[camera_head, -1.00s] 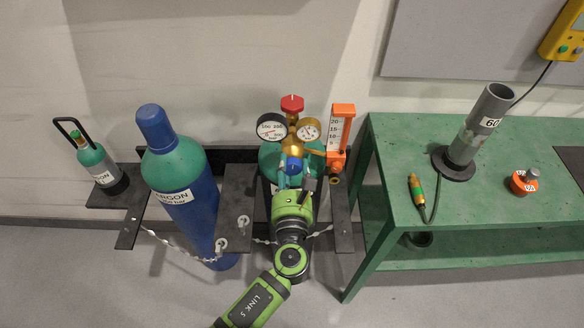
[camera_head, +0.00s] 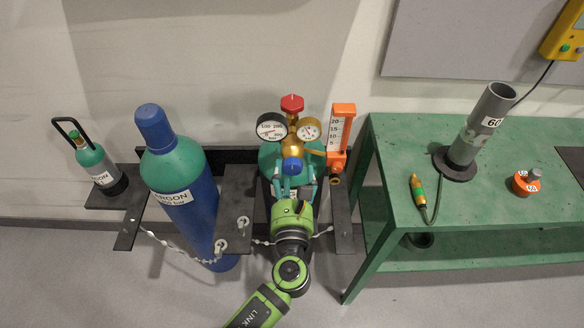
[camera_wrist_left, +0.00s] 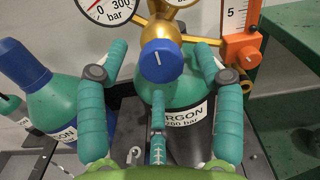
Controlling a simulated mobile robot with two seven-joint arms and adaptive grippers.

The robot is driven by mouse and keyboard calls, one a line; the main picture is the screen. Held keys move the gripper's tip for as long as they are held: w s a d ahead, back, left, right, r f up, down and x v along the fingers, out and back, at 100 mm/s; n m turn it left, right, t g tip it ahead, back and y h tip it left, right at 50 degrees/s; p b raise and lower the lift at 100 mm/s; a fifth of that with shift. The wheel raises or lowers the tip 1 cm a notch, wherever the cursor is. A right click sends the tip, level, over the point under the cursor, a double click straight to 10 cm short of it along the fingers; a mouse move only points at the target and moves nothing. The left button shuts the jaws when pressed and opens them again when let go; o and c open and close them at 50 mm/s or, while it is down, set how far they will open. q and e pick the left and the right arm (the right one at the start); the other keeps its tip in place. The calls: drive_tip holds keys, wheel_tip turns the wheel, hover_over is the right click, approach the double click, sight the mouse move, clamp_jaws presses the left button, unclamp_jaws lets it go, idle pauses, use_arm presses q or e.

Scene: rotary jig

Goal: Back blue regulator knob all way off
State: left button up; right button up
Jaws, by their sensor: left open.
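The blue regulator knob (camera_head: 292,166) sits at the front of the brass regulator (camera_head: 294,145), below its two gauges. In the left wrist view the knob (camera_wrist_left: 162,60) faces me, with a white mark near the top of its face. My left gripper (camera_head: 292,182) is open just in front of and below the knob. In the wrist view its teal fingers (camera_wrist_left: 160,62) stand on both sides of the knob, with a visible gap on each side. A third teal finger (camera_wrist_left: 158,120) is below the knob. My right gripper is not in view.
A red knob (camera_head: 292,103) tops the regulator. An orange flowmeter (camera_head: 342,130) is close on the right. A blue-green argon cylinder (camera_head: 180,190) stands at left, held by a chain (camera_head: 185,250). A green bench (camera_head: 400,150) is at right.

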use_arm(q)
drive_tip(key=s, duration=1)
drive_tip(key=shift+w, duration=0.1)
drive_tip(key=s+a+f+n+g, duration=0.3)
drive_tip(key=f, duration=0.8)
drive_tip(key=s+a+f+n+g, duration=0.2)
drive_tip(key=a+f+n+g, duration=0.15)
drive_tip(key=f, duration=0.75)
drive_tip(key=s+a+f+n+g, duration=0.3)
drive_tip(key=f+n+g, duration=0.1)
drive_tip(key=f, duration=0.7)
drive_tip(key=s+a+f+n+g, duration=0.2)
drive_tip(key=s+a+f+n, duration=0.2)
drive_tip(key=s+n, duration=0.2)
drive_tip(key=s+a+f+n+g, duration=0.2)
drive_tip(key=s+a+f+n, duration=0.2)
drive_tip(key=s+n, duration=0.3)
drive_tip(key=s+a+f+n+g, duration=0.2)
drive_tip(key=s+a+f+n, duration=0.2)
drive_tip(key=s, duration=0.5)
wheel_tip(320, 180, down, 2)
drive_tip(key=n, duration=0.3)
drive_tip(key=shift+s+a+f, duration=0.15)
drive_tip(key=shift+s+a, duration=0.25)
drive_tip(key=shift+g, duration=0.25)
